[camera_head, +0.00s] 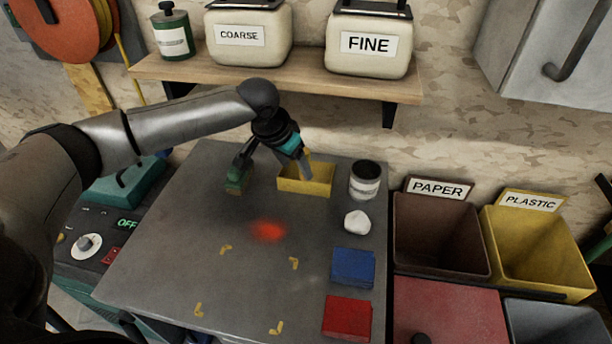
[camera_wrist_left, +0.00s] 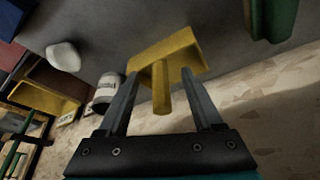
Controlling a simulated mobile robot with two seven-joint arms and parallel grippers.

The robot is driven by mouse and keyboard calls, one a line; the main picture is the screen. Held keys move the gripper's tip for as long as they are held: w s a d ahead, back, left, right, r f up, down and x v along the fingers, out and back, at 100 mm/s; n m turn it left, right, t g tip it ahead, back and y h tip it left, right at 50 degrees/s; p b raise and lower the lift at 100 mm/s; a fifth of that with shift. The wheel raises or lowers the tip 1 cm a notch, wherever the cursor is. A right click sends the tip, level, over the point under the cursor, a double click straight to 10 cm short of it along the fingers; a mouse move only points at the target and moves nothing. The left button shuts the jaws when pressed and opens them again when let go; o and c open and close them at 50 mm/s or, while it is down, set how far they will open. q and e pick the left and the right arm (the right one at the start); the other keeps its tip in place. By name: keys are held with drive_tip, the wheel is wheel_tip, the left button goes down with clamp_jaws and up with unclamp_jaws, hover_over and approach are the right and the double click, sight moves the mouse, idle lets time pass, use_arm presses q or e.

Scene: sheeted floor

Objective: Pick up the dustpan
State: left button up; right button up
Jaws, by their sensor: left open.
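The yellow dustpan (camera_head: 318,184) sits at the back of the grey worktop, near the wall. My left gripper (camera_head: 300,168) is above and behind it, pointing down. In the left wrist view the gripper (camera_wrist_left: 161,82) is open, and the handle of the dustpan (camera_wrist_left: 172,52) stands between its two fingers. I cannot tell whether either finger touches the handle. The pan part lies beyond the fingertips. My right gripper is not in view.
A green brush-like object (camera_head: 236,182) stands left of the dustpan. A shelf (camera_head: 300,80) overhangs behind. The worktop's middle is clear.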

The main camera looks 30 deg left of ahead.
use_arm(q)
drive_tip(key=shift+w+d, duration=0.15)
drive_tip(key=shift+w, duration=0.45)
drive_tip(key=shift+w+d, duration=0.15)
drive_tip(key=shift+w, duration=0.45)
drive_tip(key=shift+b+x, duration=0.4)
drive_tip(key=shift+x, duration=0.75)
drive_tip(key=shift+w+f, duration=0.1)
drive_tip(key=shift+f, duration=0.25)
clamp_jaws()
